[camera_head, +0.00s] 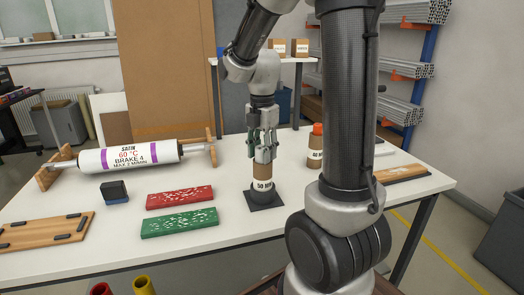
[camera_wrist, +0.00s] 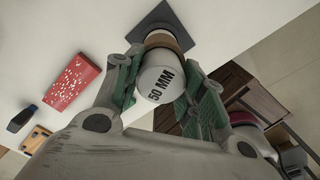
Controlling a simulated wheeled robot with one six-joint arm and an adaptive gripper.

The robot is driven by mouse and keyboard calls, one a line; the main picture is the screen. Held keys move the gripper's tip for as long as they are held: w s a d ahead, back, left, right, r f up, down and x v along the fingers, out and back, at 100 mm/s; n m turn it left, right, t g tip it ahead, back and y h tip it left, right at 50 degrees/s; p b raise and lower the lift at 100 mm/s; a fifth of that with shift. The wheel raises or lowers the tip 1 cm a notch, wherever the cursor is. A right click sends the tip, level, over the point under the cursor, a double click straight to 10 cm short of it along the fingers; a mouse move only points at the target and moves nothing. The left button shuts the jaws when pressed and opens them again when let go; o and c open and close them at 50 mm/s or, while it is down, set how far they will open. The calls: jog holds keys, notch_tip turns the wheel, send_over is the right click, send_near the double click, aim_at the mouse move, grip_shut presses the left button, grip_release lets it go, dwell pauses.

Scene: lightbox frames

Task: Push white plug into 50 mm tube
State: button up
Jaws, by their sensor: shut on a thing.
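A brown cardboard tube (camera_head: 264,172) with a white "50 M…" label stands upright on a dark square base (camera_head: 266,205) on the white table. My gripper (camera_head: 262,151) points down over the tube's top. In the wrist view its green-padded fingers (camera_wrist: 160,92) are shut on a white plug (camera_wrist: 161,84) marked "50 MM". The brown tube (camera_wrist: 165,42) is just beyond the plug, in line with it, with the dark base behind. The fingers mostly hide the plug in the head view. I cannot tell how deep the plug sits in the tube.
A second brown tube (camera_head: 316,152) with an orange top stands to the right, partly behind my arm. Red (camera_head: 180,196) and green (camera_head: 179,222) trays lie to the left. A white roller (camera_head: 130,157) on wooden supports lies behind them.

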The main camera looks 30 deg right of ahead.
aim_at(262, 147)
jog(key=o, duration=1)
jog(key=shift+f, duration=0.1)
notch_tip(262, 147, up, 11)
jog(key=s+a+m+t, duration=0.1)
jog(key=s+m, duration=0.4)
jog(key=m, duration=0.2)
jog(key=s+a+f+m+t, duration=0.1)
jog(key=s+m+t, duration=0.1)
jog(key=s+m, duration=0.4)
jog(key=s+m+t, duration=0.1)
jog(key=s+m, duration=0.4)
jog(key=m, duration=0.3)
jog(key=shift+s+a+f+m, duration=0.2)
jog(key=shift+a+f+m, duration=0.1)
jog(key=shift+a, duration=0.1)
